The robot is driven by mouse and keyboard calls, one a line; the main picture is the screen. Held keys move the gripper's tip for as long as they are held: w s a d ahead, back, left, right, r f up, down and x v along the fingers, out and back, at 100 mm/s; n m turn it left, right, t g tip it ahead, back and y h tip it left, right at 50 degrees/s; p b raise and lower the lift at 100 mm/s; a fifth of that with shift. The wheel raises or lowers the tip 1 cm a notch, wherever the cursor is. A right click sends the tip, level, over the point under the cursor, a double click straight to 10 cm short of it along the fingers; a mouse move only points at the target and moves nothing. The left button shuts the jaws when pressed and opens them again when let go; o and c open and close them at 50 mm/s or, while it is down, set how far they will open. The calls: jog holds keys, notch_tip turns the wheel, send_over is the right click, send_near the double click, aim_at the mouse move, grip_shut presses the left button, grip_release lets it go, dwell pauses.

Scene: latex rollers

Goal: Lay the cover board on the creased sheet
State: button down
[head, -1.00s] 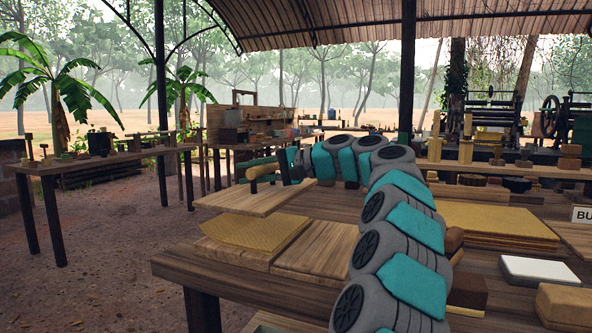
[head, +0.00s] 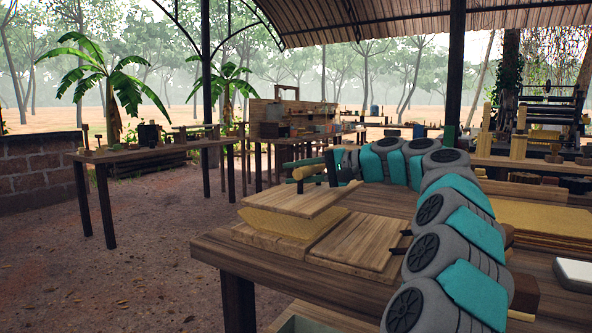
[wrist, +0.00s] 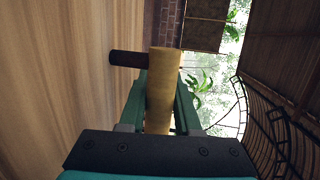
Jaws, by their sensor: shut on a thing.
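The cover board (head: 292,203) is a flat wooden board with a pale bar handle on dark posts. It hangs level over the creased sheet (head: 290,227), a yellow textured sheet that shows below its front edges. Whether they touch I cannot tell. My gripper (head: 312,173) is shut on the handle. In the wrist view, the pale handle (wrist: 161,75) sits between the green fingers of my gripper (wrist: 160,92), and the board's face (wrist: 60,80) fills the left side. The board hides most of the sheet's top.
The sheet lies on a wooden base board (head: 270,243), beside another flat board (head: 355,241) on the workbench (head: 222,250). A stack of yellow sheets (head: 540,215) and a white block (head: 573,275) lie to the right. Another table (head: 150,153) stands at the far left.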

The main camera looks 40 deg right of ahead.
aim_at(336, 193)
jog(key=shift+f+b, duration=1.3)
jog(key=shift+f, duration=1.25)
jog(key=shift+f, duration=0.35)
jog(key=c, duration=0.5)
grip_release()
jog(key=v, duration=0.7)
jog(key=shift+s+d+r, duration=0.1)
jog(key=shift+s+d, duration=0.1)
jog(key=shift+s, duration=0.2)
